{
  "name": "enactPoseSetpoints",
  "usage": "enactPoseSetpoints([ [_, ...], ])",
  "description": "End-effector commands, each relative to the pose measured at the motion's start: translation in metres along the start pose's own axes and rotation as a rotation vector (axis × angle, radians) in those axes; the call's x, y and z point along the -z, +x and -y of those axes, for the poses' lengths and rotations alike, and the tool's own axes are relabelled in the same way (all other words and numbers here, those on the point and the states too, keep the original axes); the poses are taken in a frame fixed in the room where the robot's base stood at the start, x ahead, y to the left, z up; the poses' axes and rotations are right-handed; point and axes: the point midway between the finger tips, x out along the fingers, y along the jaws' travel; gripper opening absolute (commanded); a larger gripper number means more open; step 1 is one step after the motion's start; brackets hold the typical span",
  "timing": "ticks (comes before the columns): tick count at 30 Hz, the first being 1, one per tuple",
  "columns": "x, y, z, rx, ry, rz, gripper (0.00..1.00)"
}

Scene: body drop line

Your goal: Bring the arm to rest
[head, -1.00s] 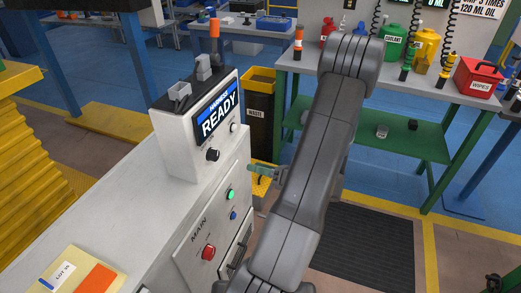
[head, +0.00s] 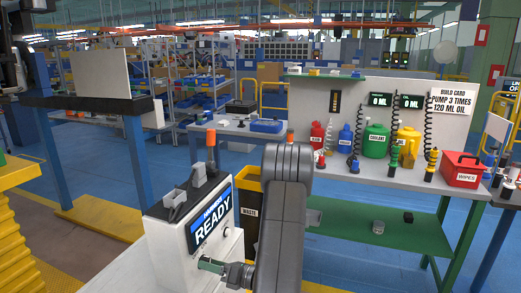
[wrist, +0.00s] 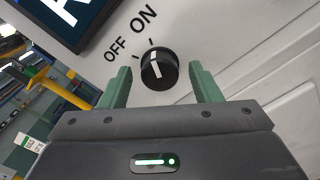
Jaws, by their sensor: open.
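My gripper (head: 207,264) is at the front of the white control box (head: 176,238), below its blue screen (head: 211,220), which reads READY. In the wrist view my gripper (wrist: 160,72) is open, with one green finger on each side of a black knob (wrist: 158,70). The knob's white mark points up toward the ON tick; OFF is printed to the left. My grey arm stands in front of the head camera and hides part of the bench behind.
A black waste bin (head: 247,222) stands right of the control box. Behind my arm is a bench with a green lower shelf (head: 385,230), bottles and a red wipes box (head: 461,170). A yellow ribbed stack (head: 20,225) is at the left. Blue floor (head: 120,150) lies open behind.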

Motion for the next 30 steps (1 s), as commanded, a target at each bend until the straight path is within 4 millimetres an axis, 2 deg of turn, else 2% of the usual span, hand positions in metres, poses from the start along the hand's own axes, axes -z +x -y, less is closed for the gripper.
enactPoseSetpoints([
  [11,0.0,0.004,0.0,0.0,-0.002,0.0,0.57],
  [17,0.0,-0.004,0.001,0.002,-0.001,0.001,0.57],
  [20,0.0,-0.017,0.001,0.004,0.0,0.002,0.57],
  [30,0.0,-0.076,0.002,0.004,0.0,0.003,0.57],
])
